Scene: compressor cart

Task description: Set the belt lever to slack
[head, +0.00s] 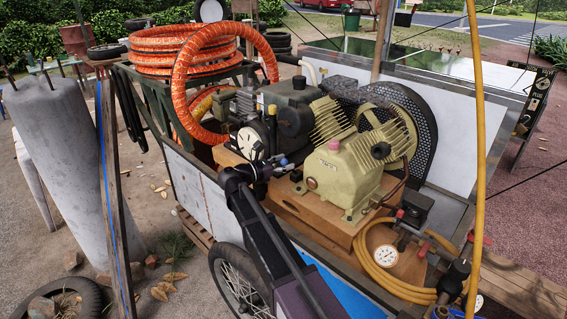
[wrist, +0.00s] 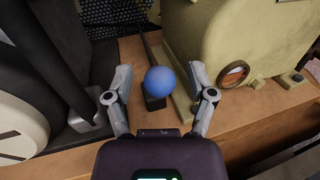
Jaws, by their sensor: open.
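The belt lever has a round blue knob (wrist: 160,81), seen in the wrist view between the open fingers of my gripper (wrist: 160,98). A dark rod (wrist: 145,45) runs up behind the knob, and a small black block (wrist: 155,102) sits just below it. I cannot tell whether the fingers touch the knob; gaps show on both sides. In the head view my gripper (head: 283,165) is beside the cream compressor (head: 345,170), and the blue knob (head: 284,162) shows small at its tip. The lever's setting cannot be read from these views.
The compressor stands on a wooden board (head: 325,212), close right of my gripper. A dark engine with a white round part (wrist: 20,125) is close on the left. A black mesh belt guard (head: 405,115) stands behind. A yellow hose (head: 385,272) and gauge (head: 386,256) lie at front right.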

